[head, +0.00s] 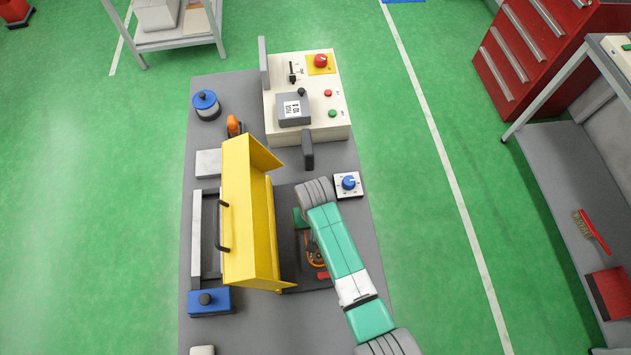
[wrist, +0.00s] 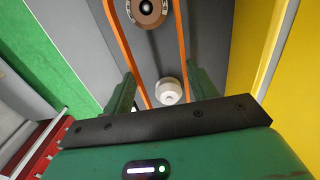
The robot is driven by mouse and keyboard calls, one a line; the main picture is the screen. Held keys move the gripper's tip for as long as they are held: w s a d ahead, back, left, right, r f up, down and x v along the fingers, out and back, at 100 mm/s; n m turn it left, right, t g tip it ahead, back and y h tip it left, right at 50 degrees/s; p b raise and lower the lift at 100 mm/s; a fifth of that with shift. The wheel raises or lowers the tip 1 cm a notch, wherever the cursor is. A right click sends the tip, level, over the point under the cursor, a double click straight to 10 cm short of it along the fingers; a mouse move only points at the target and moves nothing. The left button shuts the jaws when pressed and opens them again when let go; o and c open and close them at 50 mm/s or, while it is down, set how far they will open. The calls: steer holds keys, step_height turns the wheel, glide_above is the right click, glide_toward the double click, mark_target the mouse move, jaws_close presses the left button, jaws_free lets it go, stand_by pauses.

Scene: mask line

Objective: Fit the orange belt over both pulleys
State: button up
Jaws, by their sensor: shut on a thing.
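The orange belt (wrist: 122,48) shows in the wrist view as two strands running from the top edge down between my fingers. A brown round pulley (wrist: 147,10) with a pale hub sits between the strands at the top. A smaller white round pulley (wrist: 168,91) lies between the strands lower down, near the fingers. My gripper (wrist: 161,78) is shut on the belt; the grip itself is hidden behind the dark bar. Whether the belt sits in either pulley's groove I cannot tell. In the head view, my arm hides most of this, leaving part of a brown-orange pulley (head: 316,259) visible.
A raised yellow guard (head: 248,210) with a black handle stands close left of my gripper, also in the wrist view (wrist: 292,75). A cream control box (head: 305,97) is behind, with a blue-knobbed switch (head: 348,183) nearer. A blue block (head: 209,301) sits front left.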

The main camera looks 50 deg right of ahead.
steer(key=shift+f+b, duration=1.6)
steer(key=shift+f, duration=0.6)
steer(key=o, duration=1.1)
steer(key=shift+c, duration=0.2)
step_height(320, 180, up, 8)
steer(key=p, duration=0.1)
